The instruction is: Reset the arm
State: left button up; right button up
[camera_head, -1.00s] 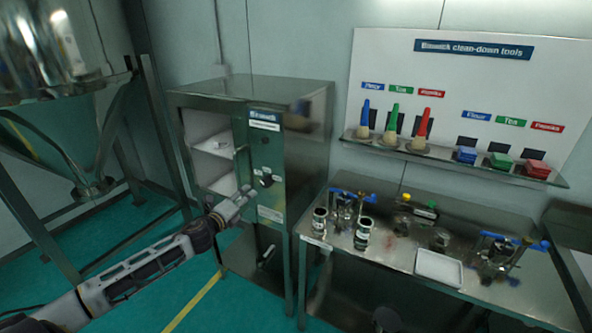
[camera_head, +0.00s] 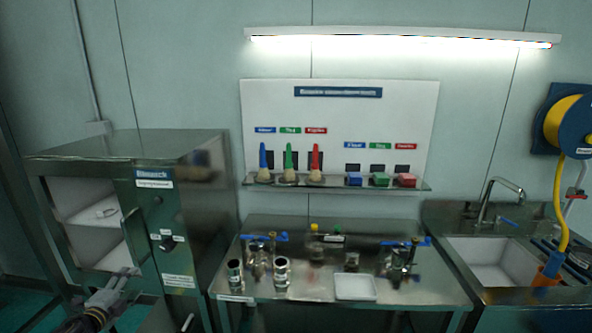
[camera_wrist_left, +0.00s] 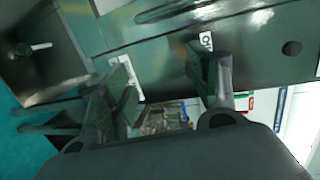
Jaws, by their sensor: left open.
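My left gripper (camera_head: 108,288) shows at the lower left of the head view, in front of the steel cabinet (camera_head: 190,215). It is open and I see nothing between its fingers. In the left wrist view the two fingers of my left gripper (camera_wrist_left: 165,85) are apart, with a dark metal surface beyond them. The cabinet has an open compartment (camera_head: 88,215) with white inside. I do not see my right gripper in the head view.
A steel bench (camera_head: 315,290) holds metal fittings and a white tray (camera_head: 355,287). Above it a shelf (camera_head: 340,184) carries colored brushes and blocks. A sink (camera_head: 490,265) and a yellow hose reel (camera_head: 567,122) stand at the right.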

pick_arm(q)
jog(key=s+a+f+n+g+y, duration=0.2)
jog(key=s+a+f+n, duration=0.2)
jog(key=a+f, duration=0.45)
jog(key=s+a+f+n+g+y, duration=0.15)
jog(key=s+a+f+n, duration=0.35)
jog(key=f, duration=0.6)
jog(key=s+a+f+n+g, duration=0.1)
jog(key=s+f+n+g, duration=0.15)
jog(key=s+f, duration=0.8)
jog(key=s+f+n+g, duration=0.1)
jog(key=s+f+g, duration=0.2)
jog(key=s+f, duration=0.75)
jog(key=s+d+f+n+g+h, duration=0.2)
jog(key=s+d+f+g, duration=0.2)
jog(key=s+d+f, duration=1.5)
jog(key=d, duration=0.5)
jog(key=s+d+f+g+h, duration=0.1)
jog(key=s+d+f, duration=0.1)
jog(key=d, duration=0.6)
jog(key=s+d+f+h, duration=0.1)
jog(key=s+d, duration=0.3)
jog(key=d, duration=0.4)
jog(key=shift+f+n+g, duration=0.3)
jog(key=shift+f+n, duration=0.05)
jog(key=shift+f, duration=0.15)
